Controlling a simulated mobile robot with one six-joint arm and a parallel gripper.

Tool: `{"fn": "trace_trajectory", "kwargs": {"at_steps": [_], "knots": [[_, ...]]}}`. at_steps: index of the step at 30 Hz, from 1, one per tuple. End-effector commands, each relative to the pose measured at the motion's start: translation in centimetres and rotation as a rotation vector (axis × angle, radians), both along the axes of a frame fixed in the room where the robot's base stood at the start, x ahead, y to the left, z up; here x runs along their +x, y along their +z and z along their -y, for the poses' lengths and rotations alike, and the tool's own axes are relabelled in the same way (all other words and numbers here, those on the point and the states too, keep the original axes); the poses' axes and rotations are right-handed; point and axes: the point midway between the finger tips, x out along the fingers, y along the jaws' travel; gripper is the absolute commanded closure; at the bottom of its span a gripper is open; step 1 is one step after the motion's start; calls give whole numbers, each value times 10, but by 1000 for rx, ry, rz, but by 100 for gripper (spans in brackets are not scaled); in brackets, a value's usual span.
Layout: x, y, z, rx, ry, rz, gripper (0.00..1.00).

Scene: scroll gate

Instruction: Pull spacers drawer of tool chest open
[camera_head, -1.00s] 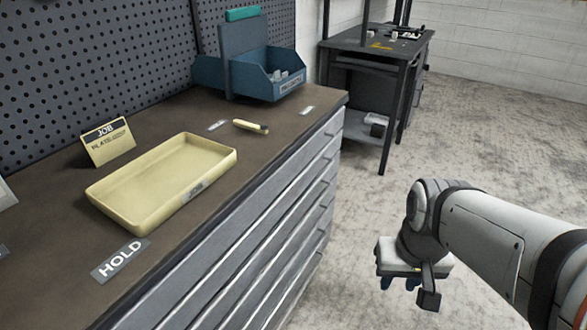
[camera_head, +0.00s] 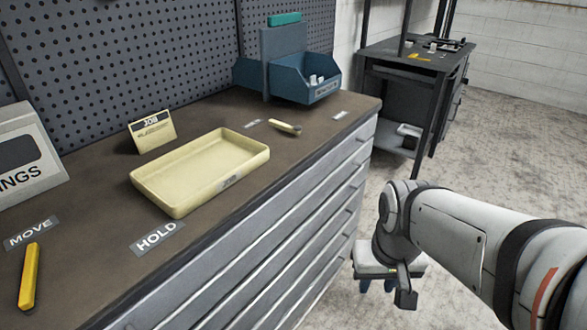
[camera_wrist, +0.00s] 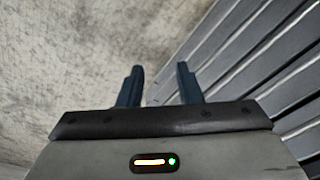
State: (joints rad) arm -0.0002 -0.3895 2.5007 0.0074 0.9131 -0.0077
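The grey tool chest (camera_head: 285,235) stands under the brown worktop, with several drawers stacked in its front. All the drawers I can see look shut, and I cannot read which one is the spacers drawer. The drawer fronts also show at the right of the wrist view (camera_wrist: 270,62). My gripper (camera_head: 378,287) is in front of the chest's right end, apart from it, pointing down. In the wrist view its two dark blue fingers (camera_wrist: 158,88) stand apart with nothing between them, over the floor.
On the worktop (camera_head: 95,215) are a yellow tray (camera_head: 195,180), a JOB card (camera_head: 152,131), a blue bin (camera_head: 300,80), a small yellow piece (camera_head: 286,128) and a yellow marker (camera_head: 29,276). A dark workbench (camera_head: 410,60) stands behind. The floor (camera_head: 510,150) at right is clear.

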Motion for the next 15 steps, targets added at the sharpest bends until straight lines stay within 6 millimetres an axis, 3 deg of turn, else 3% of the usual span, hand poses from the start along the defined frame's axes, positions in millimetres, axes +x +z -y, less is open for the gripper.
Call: {"fn": "trace_trajectory", "kwargs": {"at_steps": [5, 8, 11, 15], "knots": [[0, -28, -21, 145, -6, -125, 68], [6, -48, -44, 336, -24, -229, 68], [24, -63, -70, 583, -46, -296, 68], [67, -71, -92, 931, -89, -274, 68]]}}
